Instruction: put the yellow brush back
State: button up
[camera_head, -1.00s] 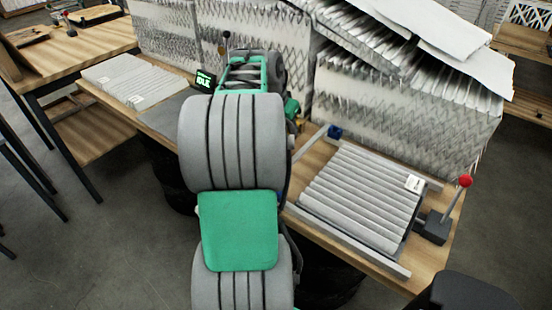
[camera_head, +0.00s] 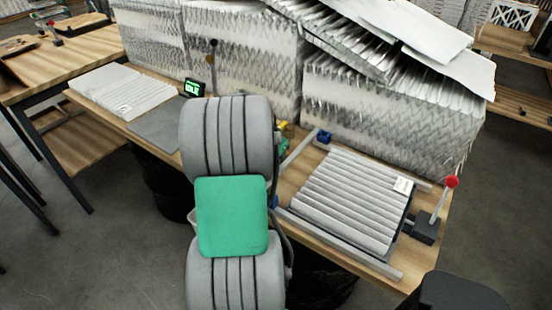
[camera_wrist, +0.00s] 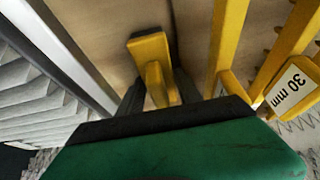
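In the wrist view, my gripper (camera_wrist: 158,90) points down toward the wooden bench top, with its two dark fingers apart. A yellow piece (camera_wrist: 151,52) with a block-like end, probably the yellow brush, lies between the fingers. I cannot tell whether the fingers touch it or only stand around it. No bristles show. In the head view my own arm hides the gripper. A small yellow thing (camera_head: 284,127) shows just right of the arm on the bench; I cannot tell whether it is the brush.
Yellow bars with a "30 mm" label (camera_wrist: 290,88) stand close right of my gripper. A pleated filter (camera_head: 355,200) lies between metal rails, beside a red-knobbed lever (camera_head: 428,225). Filter stacks (camera_head: 245,60) line the back. A grey pad (camera_head: 158,125) lies left.

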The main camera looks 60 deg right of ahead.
jog(key=shift+o, duration=0.2)
jog(key=shift+r+p, duration=0.3)
jog(key=shift+r, duration=0.05)
jog(key=s+b+v, duration=0.1)
jog(key=b+v, duration=0.1)
jog(key=v, duration=1)
jog(key=w+a+n+t+y, duration=0.15)
jog(key=w+a+n, duration=0.25)
jog(key=w+a, duration=0.45)
jog(key=w+a+n+t, duration=0.2)
jog(key=w+a+n, duration=0.3)
jog(key=a, duration=0.6)
jog(key=s+a+f+n+y, duration=0.1)
jog(key=a+n, duration=0.4)
jog(key=a, duration=0.8)
jog(key=s+a+f+n+y, duration=0.2)
jog(key=a+f+n, duration=0.2)
jog(key=a, duration=0.9)
jog(key=shift+s+n+t, duration=0.15)
jog(key=shift+n+t, duration=0.3)
jog(key=shift+n, duration=0.65)
jog(key=shift+s, duration=0.1)
